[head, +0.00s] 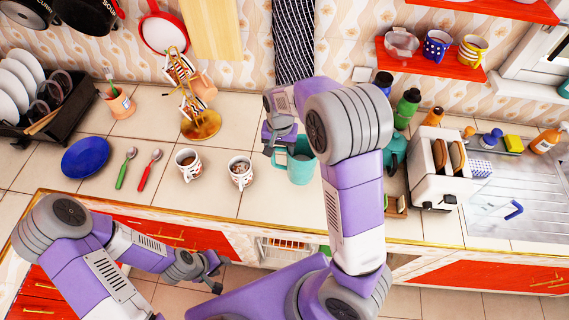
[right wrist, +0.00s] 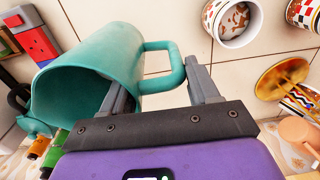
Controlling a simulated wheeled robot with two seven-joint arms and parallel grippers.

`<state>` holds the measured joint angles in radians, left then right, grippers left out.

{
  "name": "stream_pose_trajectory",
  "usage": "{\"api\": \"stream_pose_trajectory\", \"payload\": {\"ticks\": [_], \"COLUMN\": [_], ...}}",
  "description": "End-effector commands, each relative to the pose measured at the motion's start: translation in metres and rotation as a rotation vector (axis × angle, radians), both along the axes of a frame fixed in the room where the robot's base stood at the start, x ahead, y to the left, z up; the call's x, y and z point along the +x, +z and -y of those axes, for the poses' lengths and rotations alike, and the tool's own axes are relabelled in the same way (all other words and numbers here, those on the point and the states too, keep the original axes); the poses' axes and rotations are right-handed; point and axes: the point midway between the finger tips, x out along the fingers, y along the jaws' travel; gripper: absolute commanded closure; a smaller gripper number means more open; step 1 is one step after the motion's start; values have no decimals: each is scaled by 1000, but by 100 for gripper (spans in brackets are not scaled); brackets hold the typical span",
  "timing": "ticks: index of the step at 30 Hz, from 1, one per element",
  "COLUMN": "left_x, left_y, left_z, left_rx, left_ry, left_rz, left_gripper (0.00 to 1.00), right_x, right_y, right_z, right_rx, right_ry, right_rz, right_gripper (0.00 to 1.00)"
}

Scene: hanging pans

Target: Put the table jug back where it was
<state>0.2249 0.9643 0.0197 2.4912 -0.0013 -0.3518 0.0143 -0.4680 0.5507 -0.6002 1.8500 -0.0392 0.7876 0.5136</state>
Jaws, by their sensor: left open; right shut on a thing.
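The teal table jug (head: 301,168) is at the middle of the counter in the head view, roughly upright with its mouth up. I cannot tell whether its base touches the counter. My right gripper (head: 281,142) is at the jug's left side, shut on its handle. In the right wrist view the jug (right wrist: 85,75) fills the left, and its handle (right wrist: 165,65) reaches between my fingers (right wrist: 163,95). My left gripper (head: 216,275) is open and empty, low in front of the counter and away from the jug.
Two patterned mugs (head: 188,164) (head: 241,172) stand left of the jug. A gold mug stand (head: 201,125) is behind them. A toaster (head: 437,170), a teal kettle (head: 394,150) and bottles (head: 407,106) stand to the right. Counter between the mugs and jug is clear.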

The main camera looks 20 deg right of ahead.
Motion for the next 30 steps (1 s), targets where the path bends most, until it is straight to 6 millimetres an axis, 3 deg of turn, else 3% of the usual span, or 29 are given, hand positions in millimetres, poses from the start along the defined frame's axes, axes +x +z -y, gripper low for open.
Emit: {"api": "stream_pose_trajectory", "payload": {"ticks": [3,10,16,28,29,30], "left_x": [0,0,0,0,0,0], "left_y": [-2,-3,-5,-8,-8,-7], "left_z": [0,0,0,0,0,0], "left_rx": [0,0,0,0,0,0], "left_ry": [0,0,0,0,0,0], "left_rz": [0,0,1,1,1,1], "left_gripper": [57,57,57,57,57,57], "right_x": [0,0,0,1,1,1], "right_y": [-19,-37,-63,-69,-70,-69], "right_z": [0,1,0,0,0,0], "right_rx": [-1,-1,0,0,0,0], "right_ry": [0,0,0,0,0,0], "right_rz": [0,1,0,4,2,2], "right_gripper": [100,100,100,100,38,32]}}
